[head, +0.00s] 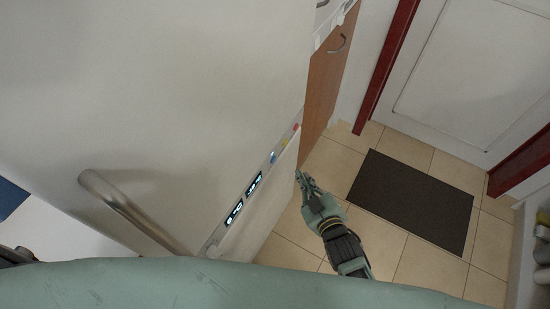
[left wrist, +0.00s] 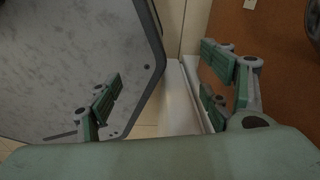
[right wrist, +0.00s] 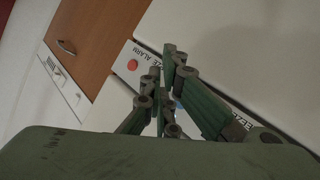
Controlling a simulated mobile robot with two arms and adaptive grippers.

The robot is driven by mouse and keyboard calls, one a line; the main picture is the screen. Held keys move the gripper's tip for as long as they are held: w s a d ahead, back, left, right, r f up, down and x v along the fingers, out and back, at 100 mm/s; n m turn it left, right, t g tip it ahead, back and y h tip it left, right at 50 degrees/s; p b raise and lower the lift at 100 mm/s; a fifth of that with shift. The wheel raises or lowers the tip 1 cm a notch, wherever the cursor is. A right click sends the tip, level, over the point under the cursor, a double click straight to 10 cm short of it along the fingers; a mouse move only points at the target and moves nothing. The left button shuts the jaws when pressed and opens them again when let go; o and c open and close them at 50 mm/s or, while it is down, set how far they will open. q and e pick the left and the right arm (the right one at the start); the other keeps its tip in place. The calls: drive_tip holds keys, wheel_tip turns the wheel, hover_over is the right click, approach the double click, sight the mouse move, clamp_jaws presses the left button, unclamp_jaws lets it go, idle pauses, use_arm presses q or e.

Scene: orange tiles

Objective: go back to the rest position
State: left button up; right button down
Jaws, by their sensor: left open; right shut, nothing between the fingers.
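My right gripper (head: 300,176) reaches up over the tiled floor in the head view, just right of the lower edge of a white appliance (head: 180,90). In the right wrist view my right gripper (right wrist: 160,72) has its fingers together with nothing between them, in front of a white panel with lettering and a red round mark (right wrist: 133,64). In the left wrist view my left gripper (left wrist: 163,88) has its green-padded fingers wide apart and empty. In the head view I cannot make out the left gripper; only a dark piece shows at the left edge.
The appliance has a metal bar handle (head: 125,208) and lit displays (head: 254,185). A dark mat (head: 412,200) lies on the tiles before a white door (head: 470,75) with a red frame. A grey slab-like surface (left wrist: 70,60) stands close by the left gripper. Brown cabinet wood (head: 328,80) is behind.

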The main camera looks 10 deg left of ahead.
idle(0.4)
drive_tip(key=s+d+f+m+g+h, duration=0.1)
drive_tip(key=s+d+f+g, duration=0.1)
drive_tip(key=s+d+f, duration=0.45)
drive_tip(key=s+d+f+m+g+h, duration=0.1)
drive_tip(key=s+f+m+g, duration=0.15)
drive_tip(key=f, duration=0.75)
drive_tip(key=s+d+f+m+g+h, duration=0.1)
drive_tip(key=s+d+f+g+h, duration=0.15)
drive_tip(key=s+f, duration=0.45)
drive_tip(key=s+d+f+m+g, duration=0.1)
drive_tip(key=s+d+f, duration=0.2)
drive_tip(key=s, duration=0.4)
drive_tip(key=s+d+f+m+g+h, duration=0.1)
drive_tip(key=s+d+f+g, duration=0.1)
drive_tip(key=s+f, duration=0.3)
drive_tip(key=s+d+f+m+g, duration=0.1)
drive_tip(key=s+d+f, duration=0.3)
drive_tip(key=s, duration=0.6)
drive_tip(key=shift+d+g, duration=0.45)
drive_tip(key=shift+g, duration=0.05)
drive_tip(key=shift+f, duration=0.1)
